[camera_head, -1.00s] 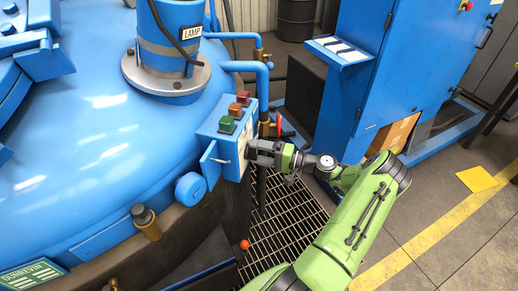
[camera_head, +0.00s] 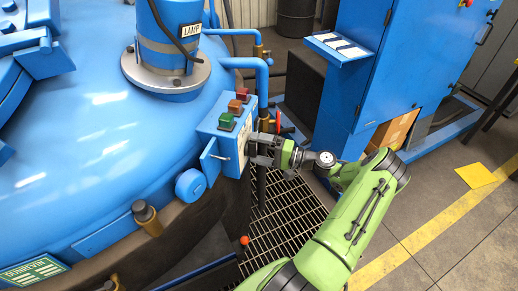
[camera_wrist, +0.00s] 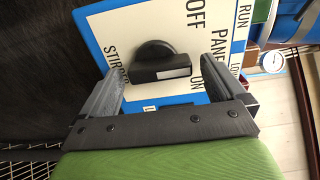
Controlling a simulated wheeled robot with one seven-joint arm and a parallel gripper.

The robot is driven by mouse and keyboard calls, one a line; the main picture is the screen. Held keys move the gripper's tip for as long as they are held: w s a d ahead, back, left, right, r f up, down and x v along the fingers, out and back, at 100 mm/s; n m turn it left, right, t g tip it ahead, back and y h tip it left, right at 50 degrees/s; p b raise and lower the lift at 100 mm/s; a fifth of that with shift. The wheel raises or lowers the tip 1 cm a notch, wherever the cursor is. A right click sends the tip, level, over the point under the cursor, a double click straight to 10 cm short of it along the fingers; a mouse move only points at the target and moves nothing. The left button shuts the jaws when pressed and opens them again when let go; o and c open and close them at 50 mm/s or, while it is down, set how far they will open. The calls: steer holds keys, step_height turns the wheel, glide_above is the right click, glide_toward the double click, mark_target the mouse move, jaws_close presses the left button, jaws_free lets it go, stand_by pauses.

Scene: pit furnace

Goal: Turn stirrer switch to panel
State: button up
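The stirrer switch is a black knob (camera_wrist: 155,62) on a white label plate (camera_wrist: 130,22) in the wrist view. Its bar lies nearly level in that view, with a white mark on the right half. The lettering OFF, PANEL and part of STIRRER shows around it; some lettering is hidden. My gripper (camera_wrist: 162,75) is open, with one finger on each side of the knob and visible gaps between. In the head view my gripper (camera_head: 256,150) is at the right face of the blue control box (camera_head: 211,131); the knob is hidden there.
Blue pipes (camera_head: 263,88) rise behind my gripper. A blue cabinet (camera_head: 400,70) stands to the right, and a floor grating (camera_head: 285,215) lies below.

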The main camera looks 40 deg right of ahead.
steer(key=v, duration=1.5)
steer(key=shift+s+p, duration=0.3)
steer(key=shift+s, duration=0.05)
steer(key=shift+d, duration=0.15)
